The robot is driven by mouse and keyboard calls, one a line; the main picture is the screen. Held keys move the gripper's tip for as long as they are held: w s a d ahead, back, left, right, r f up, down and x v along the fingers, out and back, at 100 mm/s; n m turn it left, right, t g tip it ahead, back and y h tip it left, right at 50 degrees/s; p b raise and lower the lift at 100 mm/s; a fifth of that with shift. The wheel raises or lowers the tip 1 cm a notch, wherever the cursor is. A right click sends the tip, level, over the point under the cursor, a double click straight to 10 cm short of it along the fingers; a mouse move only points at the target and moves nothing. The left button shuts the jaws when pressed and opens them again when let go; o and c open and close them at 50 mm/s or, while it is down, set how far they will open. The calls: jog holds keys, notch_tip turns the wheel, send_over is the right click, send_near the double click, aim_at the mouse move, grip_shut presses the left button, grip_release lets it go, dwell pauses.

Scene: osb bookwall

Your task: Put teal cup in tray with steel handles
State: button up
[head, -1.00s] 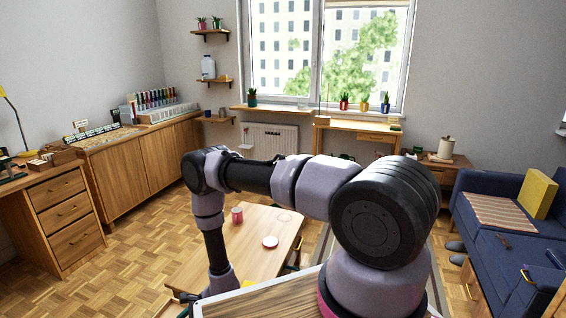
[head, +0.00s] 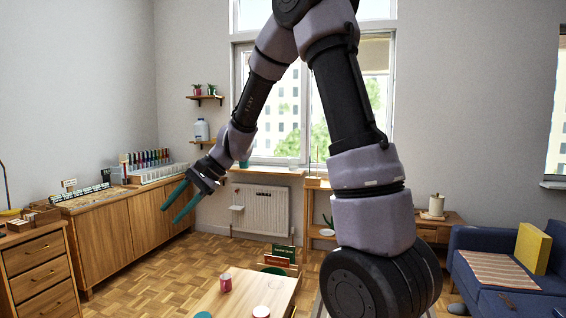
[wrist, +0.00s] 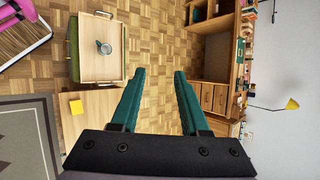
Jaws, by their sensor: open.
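My gripper (head: 171,213) is open and empty, with two teal fingers raised in front of the wooden cabinets in the head view. In the wrist view its fingers (wrist: 160,72) are apart over bare parquet. A pale wooden tray-like surface (wrist: 88,68) with a thin handle at each end is left of the fingers in the wrist view. A small grey-teal round vessel (wrist: 104,47) appears on it; I cannot tell if it is the teal cup. A teal round thing (head: 203,315) is cut off at the head view's bottom edge.
A low wooden table (head: 237,298) holds a red cup (head: 225,282) and a small pale dish (head: 261,311). Wooden cabinets (head: 110,240) line the left wall. A blue sofa (head: 490,280) stands right. Parquet (head: 150,285) is clear between cabinets and table.

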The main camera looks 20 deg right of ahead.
jog(key=s+d+r+n+t+h, duration=0.1)
jog(key=s+d+r+t+h, duration=0.2)
jog(key=s+d+r, duration=0.4)
jog(key=s+d+r+n+t+h, duration=0.2)
jog(key=s+d+r, duration=0.5)
jog(key=s+d, duration=0.5)
jog(key=shift+d+t+h, duration=0.7)
jog(key=shift+d+h, duration=0.2)
jog(key=shift+d, duration=0.3)
